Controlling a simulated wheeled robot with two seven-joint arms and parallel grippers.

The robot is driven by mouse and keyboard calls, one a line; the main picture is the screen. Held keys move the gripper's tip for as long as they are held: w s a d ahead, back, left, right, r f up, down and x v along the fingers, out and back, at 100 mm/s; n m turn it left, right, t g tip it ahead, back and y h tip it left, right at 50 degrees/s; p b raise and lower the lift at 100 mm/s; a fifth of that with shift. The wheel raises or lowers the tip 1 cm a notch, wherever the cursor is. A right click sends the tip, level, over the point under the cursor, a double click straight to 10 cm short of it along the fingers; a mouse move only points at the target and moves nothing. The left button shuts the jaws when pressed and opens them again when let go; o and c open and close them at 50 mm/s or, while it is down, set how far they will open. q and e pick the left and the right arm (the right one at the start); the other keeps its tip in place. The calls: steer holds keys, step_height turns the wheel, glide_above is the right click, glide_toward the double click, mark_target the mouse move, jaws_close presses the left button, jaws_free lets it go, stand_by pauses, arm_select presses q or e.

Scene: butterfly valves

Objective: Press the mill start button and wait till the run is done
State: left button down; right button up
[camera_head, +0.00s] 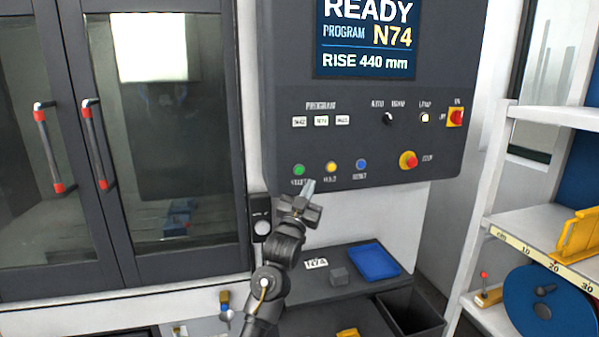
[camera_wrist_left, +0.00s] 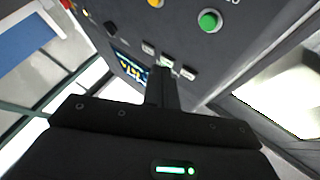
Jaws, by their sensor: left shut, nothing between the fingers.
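The mill's control panel (camera_head: 370,110) has a green start button (camera_head: 299,169) at its lower left, beside a yellow button (camera_head: 331,167) and a blue button (camera_head: 361,164). The screen (camera_head: 366,38) reads READY, PROGRAM N74, RISE 440 mm. My left gripper (camera_head: 309,187) is shut and empty, just below and right of the green button in the head view. In the left wrist view the shut fingers (camera_wrist_left: 163,88) point at the panel, and the green button (camera_wrist_left: 209,20) is above and right of them, apart from them. My right gripper is not in view.
The mill's two doors (camera_head: 165,130) with red-ended handles are shut at the left. A red emergency stop knob (camera_head: 408,160) is on the panel's right. A white rack (camera_head: 540,118) stands at the right.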

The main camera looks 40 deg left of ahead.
mark_target(299, 170)
arm_select(q)
steer(key=shift+w+a+b, duration=0.5)
steer(key=shift+w+a, duration=0.35)
steer(key=shift+a, duration=0.35)
steer(key=shift+w+a+b, duration=0.45)
steer(key=shift+w+a, duration=0.4)
steer(key=shift+a, duration=0.35)
steer(key=shift+w+a+b, duration=0.5)
steer(key=shift+w+a, duration=0.35)
steer(key=shift+a, duration=0.35)
steer(key=shift+a, duration=0.1)
steer(key=shift+w+a, duration=0.15)
steer(key=shift+a, duration=0.1)
